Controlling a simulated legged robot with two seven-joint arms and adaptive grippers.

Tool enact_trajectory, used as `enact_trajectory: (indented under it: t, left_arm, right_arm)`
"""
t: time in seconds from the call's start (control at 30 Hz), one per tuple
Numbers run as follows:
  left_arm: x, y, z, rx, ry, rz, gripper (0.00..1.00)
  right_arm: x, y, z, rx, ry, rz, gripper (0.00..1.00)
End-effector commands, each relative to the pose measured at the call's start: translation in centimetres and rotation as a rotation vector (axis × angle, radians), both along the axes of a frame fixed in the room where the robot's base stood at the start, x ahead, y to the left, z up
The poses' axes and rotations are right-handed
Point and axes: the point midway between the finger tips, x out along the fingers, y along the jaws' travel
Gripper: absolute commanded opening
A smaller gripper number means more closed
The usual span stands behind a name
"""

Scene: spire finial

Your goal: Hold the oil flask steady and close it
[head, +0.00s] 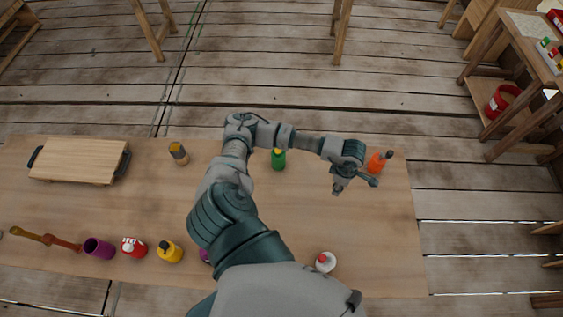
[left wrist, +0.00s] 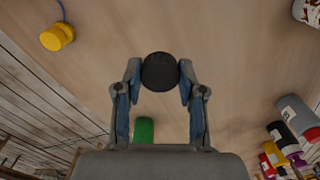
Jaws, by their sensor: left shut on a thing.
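My left gripper (head: 338,189) hangs over the right part of the table in the head view. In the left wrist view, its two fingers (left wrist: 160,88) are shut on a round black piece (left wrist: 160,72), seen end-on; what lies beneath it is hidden. An orange flask (head: 376,164) with a dark top stands just right of the gripper, near the table's right end. I cannot tell for sure which container is the oil flask, or whether the black piece is a cap. My right gripper is in neither view.
A green bottle (head: 278,160) stands left of the gripper. A white bottle with a red top (head: 326,262) is near the front edge. A yellow bottle (head: 170,252), red bottle (head: 133,247) and purple cup (head: 99,248) line the front left. A wooden board (head: 80,160) lies back left.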

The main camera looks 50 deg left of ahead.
Motion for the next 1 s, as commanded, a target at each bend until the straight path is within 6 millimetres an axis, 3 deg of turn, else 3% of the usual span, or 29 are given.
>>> enact_trajectory:
  t: [0.3,0.5,0.7,1.0]
  left_arm:
    - [4.3,-2.3,5.7,-0.002,-0.016,-1.028,0.25]
    - [6.0,-3.6,9.1,0.001,-0.017,-1.605,0.25]
    - [6.8,-4.3,11.1,0.003,-0.013,-1.939,0.25]
    - [7.0,-4.3,11.5,0.002,-0.011,-2.023,0.25]
  right_arm:
    - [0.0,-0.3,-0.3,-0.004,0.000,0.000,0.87]
    - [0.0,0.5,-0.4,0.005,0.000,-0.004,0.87]
    - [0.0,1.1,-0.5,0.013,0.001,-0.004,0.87]
    - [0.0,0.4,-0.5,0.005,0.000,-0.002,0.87]
